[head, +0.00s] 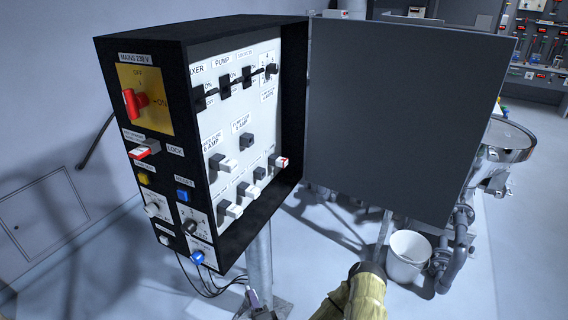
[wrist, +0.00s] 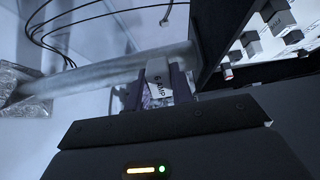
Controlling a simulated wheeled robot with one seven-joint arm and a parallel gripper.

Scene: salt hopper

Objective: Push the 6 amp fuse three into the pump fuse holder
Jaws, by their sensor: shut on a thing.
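A white fuse marked 6 AMP (wrist: 158,82) is held between the dark fingers of my gripper (wrist: 157,97) in the wrist view. My gripper is shut on it, clear of the panel. In the head view my gripper is low in the picture, near the foot of the box's post, and the fuse cannot be made out there. The pump fuse holder (head: 246,140) is a black block on the white panel inside the open control box, under a small 6 AMP label. It looks empty. Another holder to its left carries a white fuse (head: 222,165).
A lower row on the panel holds several white fuses (head: 228,209) and a black holder (head: 259,174) that looks empty. The open grey door (head: 400,115) stands to the right of the box. The post (head: 258,255) and hanging cables are below. A white bucket (head: 408,257) stands right.

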